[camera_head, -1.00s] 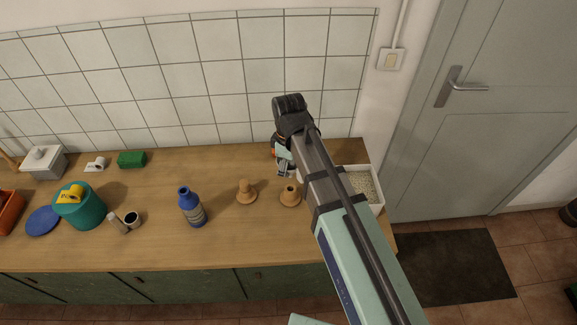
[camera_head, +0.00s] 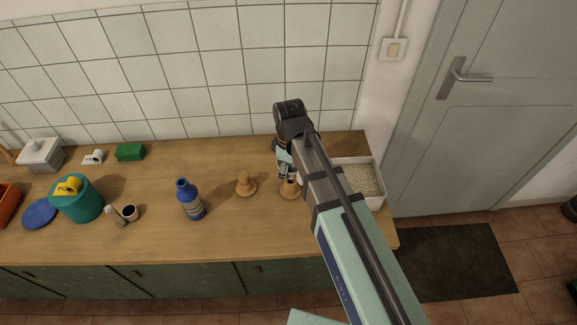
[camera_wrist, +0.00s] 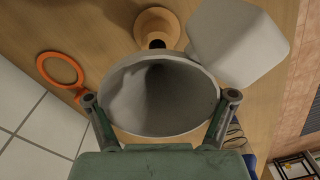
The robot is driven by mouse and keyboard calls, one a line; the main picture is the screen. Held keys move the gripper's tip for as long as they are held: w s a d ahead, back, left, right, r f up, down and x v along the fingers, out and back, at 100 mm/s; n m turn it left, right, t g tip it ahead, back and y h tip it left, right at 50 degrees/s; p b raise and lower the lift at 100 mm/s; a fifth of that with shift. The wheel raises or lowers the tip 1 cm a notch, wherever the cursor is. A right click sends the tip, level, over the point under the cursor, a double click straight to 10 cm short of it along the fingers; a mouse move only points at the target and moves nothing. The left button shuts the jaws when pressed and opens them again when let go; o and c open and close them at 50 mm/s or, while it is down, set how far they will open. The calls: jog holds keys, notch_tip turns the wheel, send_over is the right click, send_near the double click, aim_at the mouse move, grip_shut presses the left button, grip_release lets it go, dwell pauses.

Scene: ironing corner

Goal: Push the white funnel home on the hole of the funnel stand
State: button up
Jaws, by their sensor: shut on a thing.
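My gripper (camera_head: 286,174) is at the right part of the worktop, shut on the white funnel (camera_wrist: 160,95). In the wrist view the funnel's wide mouth faces the camera between the two fingertips (camera_wrist: 160,103). The wooden funnel stand (camera_head: 290,191) is right under the gripper in the head view, its upper part covered. In the wrist view the stand's round base (camera_wrist: 157,16) and a dark spot at its middle show just beyond the funnel's rim. The funnel's spout is hidden, so I cannot tell whether it touches the hole.
A white tray (camera_head: 381,199) of pale grains is close on the right. In the wrist view a pale block (camera_wrist: 238,42) and an orange ring (camera_wrist: 42,72) are near the funnel.

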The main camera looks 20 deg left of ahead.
jog(key=shift+f, duration=0.25)
jog(key=shift+f, duration=0.4)
jog(key=shift+f+b, duration=0.3)
jog(key=shift+f, duration=0.05)
jog(key=shift+f+b, duration=0.45)
jog(key=shift+f, duration=0.55)
jog(key=shift+f, duration=0.25)
jog(key=o, duration=1.8)
notch_tip(320, 180, up, 12)
jog(key=shift+w+r, duration=0.1)
jog(key=shift+w, duration=0.05)
